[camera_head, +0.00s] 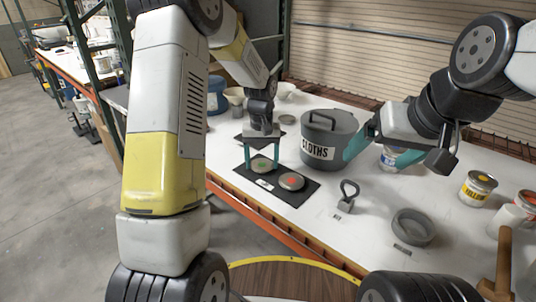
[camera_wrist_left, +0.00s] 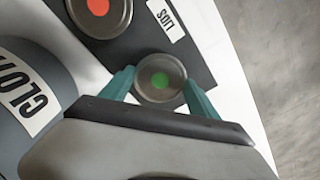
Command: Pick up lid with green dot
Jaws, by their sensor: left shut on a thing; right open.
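The lid with the green dot (camera_head: 262,166) is a round grey metal disc at the left end of the black mat (camera_head: 291,199). In the left wrist view the same lid (camera_wrist_left: 160,66) sits between the two teal fingers. My left gripper (camera_head: 261,160) points down at the mat and is shut on this lid. Whether the lid is clear of the mat I cannot tell. A second lid, with a red dot (camera_head: 291,181), lies beside it on the mat; it also shows in the left wrist view (camera_wrist_left: 100,9). My right gripper (camera_head: 376,150) is open and empty above the table's right part.
A grey lidded bin labelled CLOTHS (camera_head: 325,143) stands just right of the left gripper. A grey ring-handled tool (camera_head: 347,198), a grey round dish (camera_head: 412,228), a yellow-labelled can (camera_head: 477,188) and a wooden-handled mallet (camera_head: 502,262) occupy the right part.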

